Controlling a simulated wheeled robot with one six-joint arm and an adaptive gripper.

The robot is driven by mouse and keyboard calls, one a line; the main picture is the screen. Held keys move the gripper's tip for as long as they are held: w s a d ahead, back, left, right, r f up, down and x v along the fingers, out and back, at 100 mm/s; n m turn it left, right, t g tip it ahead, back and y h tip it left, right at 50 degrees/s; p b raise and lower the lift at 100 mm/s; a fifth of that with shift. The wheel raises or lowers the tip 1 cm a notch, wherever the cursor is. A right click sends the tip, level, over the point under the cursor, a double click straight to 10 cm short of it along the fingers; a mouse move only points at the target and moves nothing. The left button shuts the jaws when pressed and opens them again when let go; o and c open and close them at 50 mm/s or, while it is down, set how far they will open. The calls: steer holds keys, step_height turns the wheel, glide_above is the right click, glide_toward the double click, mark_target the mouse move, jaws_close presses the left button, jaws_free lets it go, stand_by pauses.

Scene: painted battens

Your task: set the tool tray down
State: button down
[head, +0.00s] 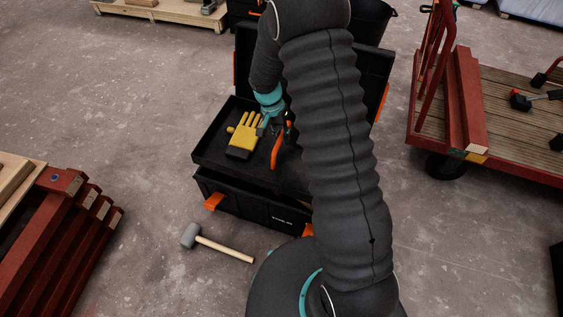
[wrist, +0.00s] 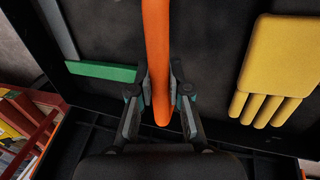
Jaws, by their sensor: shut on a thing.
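The black tool tray (head: 215,133) is at the open mouth of a black toolbox (head: 246,204) in the head view, with a dark gap at the box's front edge. I cannot tell whether it rests on the box or hangs just above it. A yellow glove (head: 243,132) lies in the tray. My gripper (head: 277,127) is over the tray, partly hidden by my arm. In the wrist view its fingers (wrist: 160,95) close on an orange bar (wrist: 157,45), apparently the tray's handle. A green-ended tool (wrist: 103,71) and the glove (wrist: 281,65) lie either side.
The toolbox lid (head: 376,75) stands open behind. A mallet (head: 222,246) lies on the floor in front. Red battens (head: 55,245) are stacked at left. A red-framed cart (head: 500,110) stands at right. Bare floor shows left of the box.

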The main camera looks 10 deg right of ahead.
mark_target(282, 151)
steer(key=shift+w+f+b, duration=0.1)
steer(key=shift+f+b, duration=0.25)
steer(key=shift+b, duration=0.85)
steer(key=b, duration=0.3)
steer(key=shift+d+r, duration=0.1)
steer(key=shift+d, duration=0.1)
steer(key=shift+h, duration=0.3)
steer(key=shift+f+b, duration=0.8)
steer(key=shift+f, duration=4)
steer(key=c, duration=1.1)
jaws_free()
